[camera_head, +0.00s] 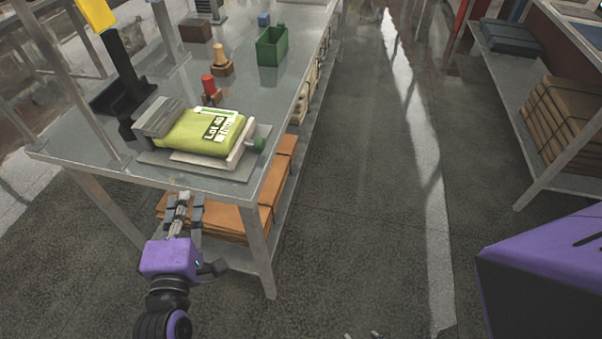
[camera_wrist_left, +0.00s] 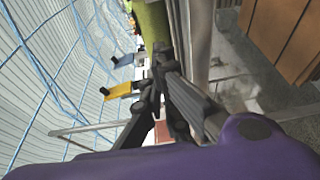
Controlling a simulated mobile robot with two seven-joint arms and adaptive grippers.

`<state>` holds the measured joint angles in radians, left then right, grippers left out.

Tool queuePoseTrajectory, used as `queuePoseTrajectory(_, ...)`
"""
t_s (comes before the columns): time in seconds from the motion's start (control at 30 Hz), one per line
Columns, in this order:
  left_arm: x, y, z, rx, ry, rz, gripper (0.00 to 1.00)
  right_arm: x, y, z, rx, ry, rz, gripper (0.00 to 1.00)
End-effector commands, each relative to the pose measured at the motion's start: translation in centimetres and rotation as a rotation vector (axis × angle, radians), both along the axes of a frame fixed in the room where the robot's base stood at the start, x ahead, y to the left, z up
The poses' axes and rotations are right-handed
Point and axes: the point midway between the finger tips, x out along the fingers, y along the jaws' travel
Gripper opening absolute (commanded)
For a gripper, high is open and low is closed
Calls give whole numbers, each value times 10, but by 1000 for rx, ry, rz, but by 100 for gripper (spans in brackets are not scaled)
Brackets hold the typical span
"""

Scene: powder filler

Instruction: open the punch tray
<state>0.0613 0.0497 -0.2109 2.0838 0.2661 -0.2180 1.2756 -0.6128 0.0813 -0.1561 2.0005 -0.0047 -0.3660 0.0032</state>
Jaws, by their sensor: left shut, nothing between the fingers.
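My left gripper (camera_head: 184,200) is shut and empty, just in front of the near edge of the metal table, fingers pointing toward it. In the left wrist view the closed fingers (camera_wrist_left: 162,62) point at the yellow-green bag. The bag (camera_head: 203,132), with a printed lot label, lies on a low pale tray-like part (camera_head: 205,160) on a grey base plate. A green knob (camera_head: 259,145) sticks out at its right. I cannot tell for sure which part is the punch tray. Small grey tips (camera_head: 363,335) at the bottom edge may be my right gripper; their state is unclear.
On the table stand a red-topped piece (camera_head: 208,84), a wooden-topped piece (camera_head: 219,56), a green bin (camera_head: 271,46) and a black stand with a yellow top (camera_head: 95,14). Brown packages (camera_head: 225,218) lie on the lower shelf. The aisle floor at right is clear.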

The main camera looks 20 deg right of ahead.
Motion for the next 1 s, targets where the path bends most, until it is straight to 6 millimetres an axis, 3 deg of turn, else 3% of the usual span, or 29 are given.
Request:
queuePoseTrajectory(0.23,24,-8,7,-16,-9,-3,0,8,3,6,6,-15,-7,42)
queuePoseTrajectory(0.6,98,-30,7,-14,-8,-2,0,11,2,12,7,-23,-6,42)
queuePoseTrajectory(0.8,81,-53,6,-16,-6,-1,0,16,4,19,9,-32,-2,42)
queuePoseTrajectory(1.0,74,-62,5,-13,-5,-1,0,16,5,21,11,-30,3,42)
